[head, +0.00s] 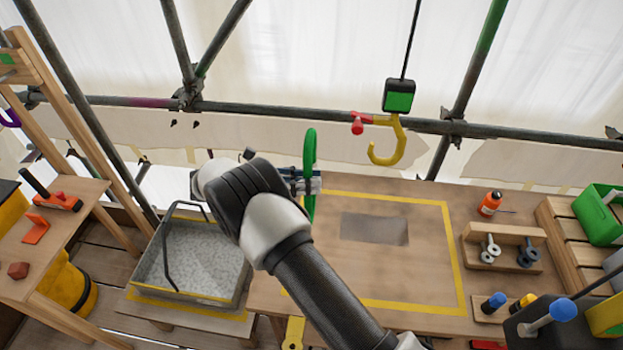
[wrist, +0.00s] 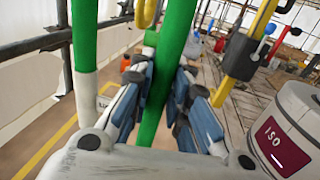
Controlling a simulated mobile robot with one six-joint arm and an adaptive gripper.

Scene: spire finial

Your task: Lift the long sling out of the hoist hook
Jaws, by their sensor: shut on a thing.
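The long sling (head: 309,172) is a green loop, seen nearly edge-on and upright in the head view. My gripper (head: 305,183) is shut on it, and the green band (wrist: 160,85) runs between the blue finger pads in the wrist view. The yellow hoist hook (head: 387,157) hangs to the right of the sling, under a black and green block (head: 398,96), with a red piece at its left. In the head view the hook's bowl looks empty and apart from the sling. A yellow curve, probably the hook, shows at the top of the wrist view (wrist: 147,10).
The workbench (head: 330,285) has a yellow taped outline with a grey patch. A grey tray (head: 190,262) stands at the left. An orange bottle (head: 490,204) and a wooden holder with shackles (head: 502,262) stand right. Scaffold tubes (head: 290,107) cross behind.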

